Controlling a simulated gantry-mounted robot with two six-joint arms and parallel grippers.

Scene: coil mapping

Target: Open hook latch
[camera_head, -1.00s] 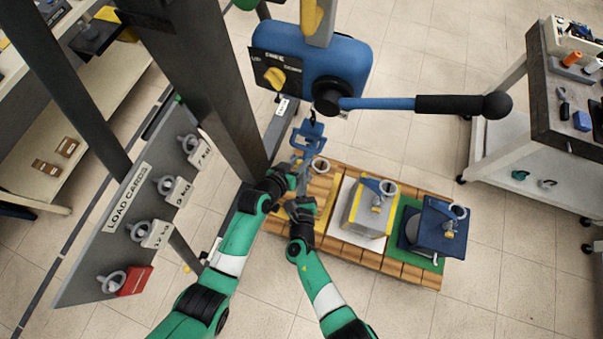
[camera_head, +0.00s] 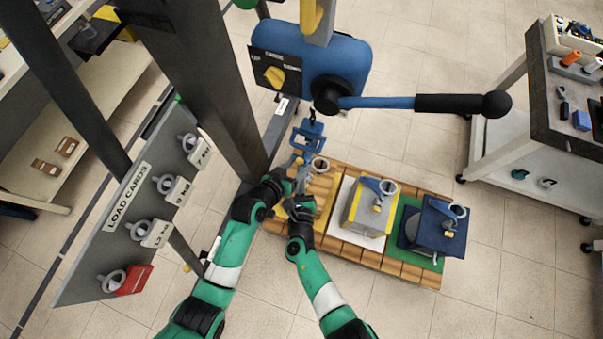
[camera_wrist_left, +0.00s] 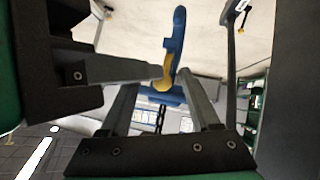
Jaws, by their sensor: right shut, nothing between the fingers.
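The blue hook (camera_head: 308,134) hangs on a chain under the blue hoist. It also shows in the left wrist view (camera_wrist_left: 177,45), with a gold latch (camera_wrist_left: 161,84) near its blue block. My left gripper (camera_head: 300,164) reaches up just below the hook. Its two fingers (camera_wrist_left: 158,92) stand apart on either side of the block; whether they press on it is unclear. My right gripper (camera_head: 298,194) is shut and empty beside the left one. In the left wrist view it enters from the left, its tip (camera_wrist_left: 155,72) at or very near the latch; contact is unclear.
The hoist (camera_head: 320,65) has a lever (camera_head: 430,103) pointing right. Below, a wooden pallet (camera_head: 420,275) carries weights, including a grey one (camera_head: 368,215) and a blue one (camera_head: 440,225). A load-cards board (camera_head: 90,265) stands left; a cart (camera_head: 510,150) stands right.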

